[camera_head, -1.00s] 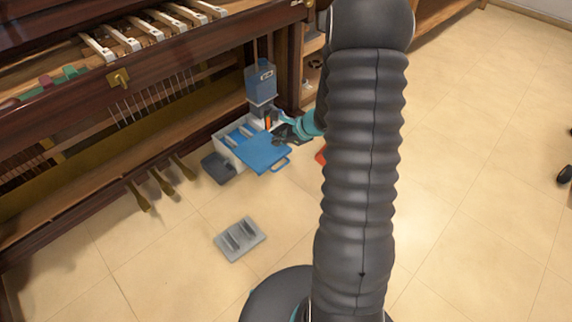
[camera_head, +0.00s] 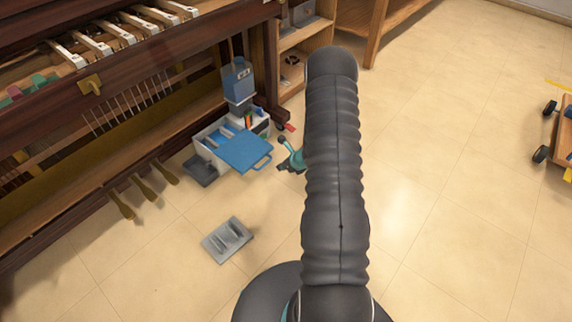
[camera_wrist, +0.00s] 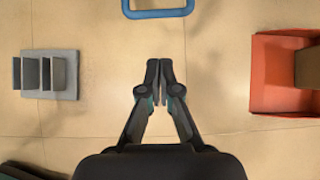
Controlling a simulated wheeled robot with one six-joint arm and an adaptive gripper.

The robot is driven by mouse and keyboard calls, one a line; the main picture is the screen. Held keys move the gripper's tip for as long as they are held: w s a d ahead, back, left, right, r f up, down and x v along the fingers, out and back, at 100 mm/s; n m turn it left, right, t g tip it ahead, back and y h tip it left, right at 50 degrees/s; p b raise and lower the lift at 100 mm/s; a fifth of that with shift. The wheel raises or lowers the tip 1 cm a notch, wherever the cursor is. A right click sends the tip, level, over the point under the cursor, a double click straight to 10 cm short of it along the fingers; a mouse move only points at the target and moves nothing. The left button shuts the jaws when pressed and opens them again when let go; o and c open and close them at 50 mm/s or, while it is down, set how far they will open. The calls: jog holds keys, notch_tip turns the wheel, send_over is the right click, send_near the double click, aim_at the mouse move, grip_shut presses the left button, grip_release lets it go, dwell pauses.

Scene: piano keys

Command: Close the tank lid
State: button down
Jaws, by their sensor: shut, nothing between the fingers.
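The tank (camera_head: 217,160) is a white and grey box with blue inside, on the floor by the piano. Its blue lid (camera_head: 243,151) is flat, lies tilted over the box's front side, and has a loop handle (camera_head: 263,162). The blue handle also shows at the top of the wrist view (camera_wrist: 158,13). My gripper (camera_head: 283,168) is just right of the handle, low over the floor and apart from it. In the wrist view my gripper (camera_wrist: 159,65) has its fingertips together, with nothing between them. My arm hides part of the floor beyond it.
A grey slotted block (camera_head: 228,240) lies on the floor; it also shows in the wrist view (camera_wrist: 62,75). A red-orange tray (camera_wrist: 275,78) is at right in the wrist view. A blue device (camera_head: 238,80) stands behind the tank. Brass pedals (camera_head: 143,186) jut from the piano (camera_head: 120,110).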

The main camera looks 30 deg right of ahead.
jog(key=w+a+f, duration=0.2)
jog(key=w+f, duration=0.2)
jog(key=w, duration=0.2)
jog(key=shift+w+a, duration=0.1)
